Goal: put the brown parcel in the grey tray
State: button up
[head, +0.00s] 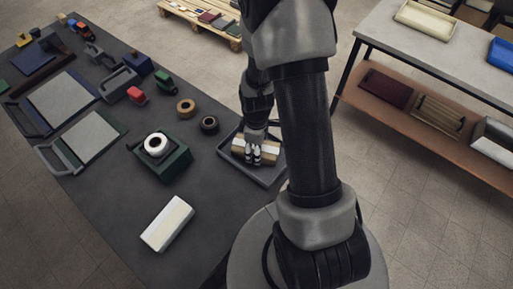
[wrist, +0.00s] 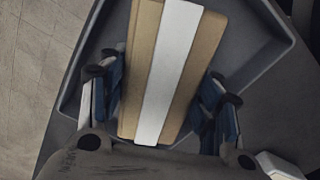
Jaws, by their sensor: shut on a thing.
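The brown parcel (head: 239,147) has a white band along it. In the wrist view the brown parcel (wrist: 202,60) lies between the two blue-padded fingers of my gripper (wrist: 165,100). My gripper (head: 253,155) is shut on the parcel from above. The grey tray (head: 263,180) lies on the dark table under the parcel, and its raised rim (wrist: 85,60) shows around the parcel in the wrist view. The parcel is within the tray's outline. I cannot tell whether it touches the tray floor.
A dark green box (head: 175,163) with a white roll (head: 157,144) on it stands left of the tray. A brown tape roll (head: 186,108) and a black roll (head: 209,124) are nearer the tray. A white block (head: 167,223) lies at the front. Table between them is clear.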

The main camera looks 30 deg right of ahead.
jog(key=shift+f, duration=0.2)
jog(key=o, duration=1.4)
jog(key=shift+r, duration=0.15)
jog(key=a+r+m+t+p, duration=0.1)
jog(key=a+r+p, duration=0.1)
jog(key=r, duration=0.9)
jog(key=a+r+m+p, duration=0.1)
jog(key=r+p, duration=0.2)
jog(key=r, duration=0.8)
jog(key=s+a+r+m+t, duration=0.1)
jog(key=s+a+r+m, duration=0.1)
jog(key=s+r, duration=0.2)
jog(key=s+a+r+m+t, duration=0.1)
jog(key=s+a+r+m, duration=0.1)
jog(key=s+r, duration=0.3)
jog(key=s+a+r+m+t, duration=0.1)
jog(key=s+a+r+m, duration=0.1)
jog(key=s+a+r, duration=0.1)
jog(key=shift+s+a+r+t, duration=0.2)
jog(key=shift+s+r, duration=0.2)
jog(key=shift+r, duration=0.15)
jog(key=shift+s+a+r+t, duration=0.1)
jog(key=shift+s+a+r, duration=0.05)
jog(key=shift+s+r, duration=0.35)
jog(key=shift+w, duration=0.15)
